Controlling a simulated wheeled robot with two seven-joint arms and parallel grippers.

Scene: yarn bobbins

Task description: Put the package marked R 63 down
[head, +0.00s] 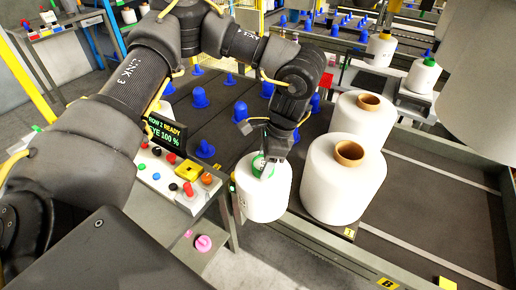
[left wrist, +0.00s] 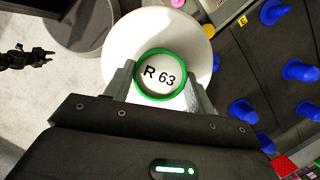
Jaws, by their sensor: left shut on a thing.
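The package marked R 63 (head: 262,198) is a white yarn bobbin with a green ring on top. My left gripper (head: 268,160) is shut on its top from above. In the left wrist view the fingers lie on either side of the green ring, and the label R 63 (left wrist: 158,77) reads clearly between them. The package looks upright, beside the peg board's near edge; I cannot tell whether its base touches anything. A dark jaw-like part, apparently my right gripper (left wrist: 42,57), shows small at the left of the left wrist view; its opening is unclear.
Two large white bobbins with brown cores (head: 343,190) (head: 362,122) stand right of the package. The dark board has several blue pegs (head: 205,149). A button panel (head: 172,180) lies to the left. A dark, bare conveyor surface (head: 430,205) extends at right.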

